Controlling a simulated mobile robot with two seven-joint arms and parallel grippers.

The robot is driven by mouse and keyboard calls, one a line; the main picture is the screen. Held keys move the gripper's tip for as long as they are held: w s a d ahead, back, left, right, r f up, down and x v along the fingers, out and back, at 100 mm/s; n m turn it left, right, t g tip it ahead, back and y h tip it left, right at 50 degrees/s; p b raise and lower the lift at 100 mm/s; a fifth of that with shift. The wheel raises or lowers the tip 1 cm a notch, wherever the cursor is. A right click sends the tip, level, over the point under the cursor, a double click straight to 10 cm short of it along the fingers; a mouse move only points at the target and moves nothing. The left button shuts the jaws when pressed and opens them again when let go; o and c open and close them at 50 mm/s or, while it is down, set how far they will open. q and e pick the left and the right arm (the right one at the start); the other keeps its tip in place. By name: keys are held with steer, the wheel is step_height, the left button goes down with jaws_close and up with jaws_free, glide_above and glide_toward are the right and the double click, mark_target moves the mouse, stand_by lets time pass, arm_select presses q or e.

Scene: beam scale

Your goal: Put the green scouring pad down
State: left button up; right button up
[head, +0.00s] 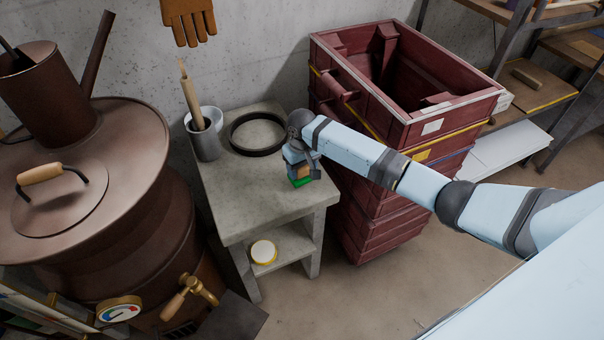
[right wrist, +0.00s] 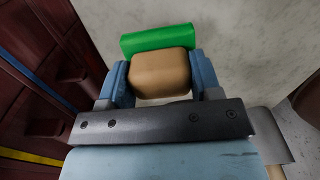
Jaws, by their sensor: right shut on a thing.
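The green scouring pad (head: 301,182) has a bright green layer and a tan body. It is in my right gripper (head: 298,165), over the front right part of the grey stone table (head: 232,208). In the right wrist view, the blue fingers of the right gripper (right wrist: 160,82) are shut on the sides of the tan body. The green layer of the scouring pad (right wrist: 158,39) shows beyond it, facing the pale table surface (right wrist: 235,35). I cannot tell whether the pad touches the table. My left gripper is out of view.
A black ring (head: 257,151) and a grey pot (head: 206,142) with a brush-like tool stand on the back of the table. Dark red stacked crates (head: 390,150) are close on the right. A brown metal boiler (head: 100,220) stands left. The table's front left is clear.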

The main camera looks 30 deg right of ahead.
steer(key=shift+f+p, duration=0.65)
steer(key=shift+f, duration=0.75)
steer(key=o, duration=0.8)
steer(key=shift+o, duration=0.2)
